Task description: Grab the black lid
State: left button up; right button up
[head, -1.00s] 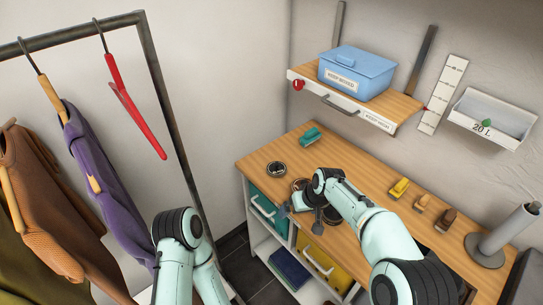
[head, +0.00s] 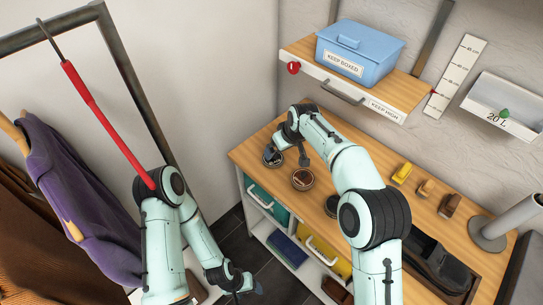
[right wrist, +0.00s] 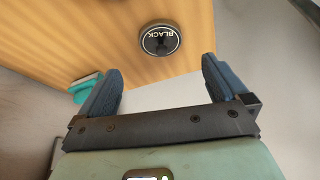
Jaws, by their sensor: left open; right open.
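The black lid (right wrist: 160,40) is a round dark disc with a pale ring and the word BLACK, upside down in the right wrist view. It lies near the edge of the wooden bench top. In the head view it shows as the leftmost round tin (head: 271,160), partly hidden by my right gripper (head: 288,151). In the right wrist view my right gripper (right wrist: 162,80) is open and empty. The lid lies ahead, beyond its fingertips, and is not touched. My left gripper (head: 247,287) is open, low beside the bench, away from the lid.
Two other round tins (head: 303,179) (head: 331,206) stand along the bench (head: 375,165). A teal object (right wrist: 86,84) lies near the right gripper's left finger. Yellow and brown brushes (head: 401,174) stand further right. A shelf with a blue box (head: 358,55) hangs above. Coats (head: 75,190) hang left.

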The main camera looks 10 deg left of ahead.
aim_at(275, 156)
jog(key=x, duration=0.5)
jog(key=shift+s, duration=0.25)
jog(key=shift+w+a+f, duration=0.1)
jog(key=shift+w+f, duration=0.2)
jog(key=shift+f, duration=0.25)
jog(key=x, duration=0.2)
jog(key=p+x, duration=0.1)
jog(key=x, duration=0.2)
jog(key=shift+w+a, duration=0.1)
jog(key=shift+w, duration=0.25)
pick_arm(q)
jog(key=shift+w+r, duration=0.6)
jog(key=shift+w, duration=0.05)
pick_arm(e)
jog(key=shift+s+r, duration=0.1)
jog(key=shift+s, duration=0.05)
jog(key=c, duration=0.8)
